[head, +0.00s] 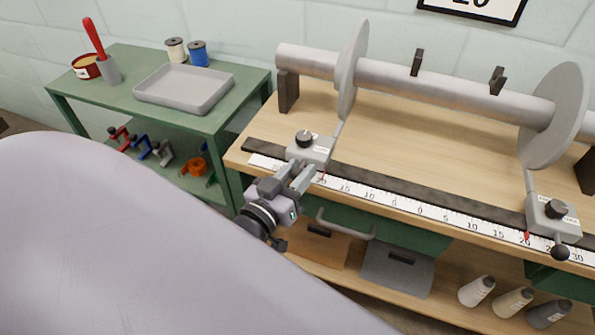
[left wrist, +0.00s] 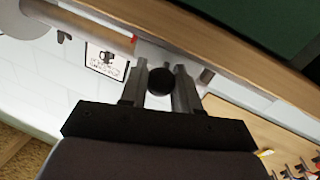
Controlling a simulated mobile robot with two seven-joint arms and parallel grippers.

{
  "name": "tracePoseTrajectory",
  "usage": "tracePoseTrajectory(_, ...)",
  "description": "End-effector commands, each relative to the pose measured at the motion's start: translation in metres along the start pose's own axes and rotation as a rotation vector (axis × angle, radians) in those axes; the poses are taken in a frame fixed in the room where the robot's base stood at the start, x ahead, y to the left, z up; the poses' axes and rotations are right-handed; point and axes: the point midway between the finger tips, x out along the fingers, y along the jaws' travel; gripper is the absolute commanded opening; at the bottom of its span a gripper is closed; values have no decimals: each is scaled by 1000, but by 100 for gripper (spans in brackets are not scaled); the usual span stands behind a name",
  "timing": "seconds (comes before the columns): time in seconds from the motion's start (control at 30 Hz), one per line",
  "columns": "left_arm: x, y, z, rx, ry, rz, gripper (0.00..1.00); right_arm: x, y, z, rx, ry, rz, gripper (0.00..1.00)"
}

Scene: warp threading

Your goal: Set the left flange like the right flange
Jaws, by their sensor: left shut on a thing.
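The left flange (head: 352,72) is a thin grey disc on the roller (head: 440,85). Its arm runs down to a grey carriage (head: 318,150) with a black knob on top, near the scale's left 20. My left gripper (head: 302,178) is shut at the front of this carriage. In the left wrist view a black ball knob (left wrist: 160,80) sits between its fingers. The right flange (head: 562,105) stands farther right. Its carriage (head: 543,213) has a top knob and a free ball handle (head: 560,253); its red pointer (head: 527,237) is near the right 20. My right gripper is out of view.
The white scale (head: 405,205) runs along the front of the wooden bench (head: 440,140), beside a dark rail. A green cart (head: 130,58) with a grey tray (head: 183,105) stands left.

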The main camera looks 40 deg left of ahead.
Motion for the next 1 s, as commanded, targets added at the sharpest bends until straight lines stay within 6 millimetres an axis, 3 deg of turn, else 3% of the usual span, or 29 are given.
tracePoseTrajectory(0.03,0,0,0,0,1,-1,0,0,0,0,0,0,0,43)
tracePoseTrajectory(0.07,0,0,0,0,1,-1,35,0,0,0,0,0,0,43)
tracePoseTrajectory(0.1,0,0,0,0,1,-1,48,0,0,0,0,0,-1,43)
tracePoseTrajectory(0.13,0,-1,0,0,1,-1,54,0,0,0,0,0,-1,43)
tracePoseTrajectory(0.53,-6,-1,0,1,-1,-1,54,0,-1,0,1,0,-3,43)
tracePoseTrajectory(1.0,-61,-1,0,0,-1,-1,54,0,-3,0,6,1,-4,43)
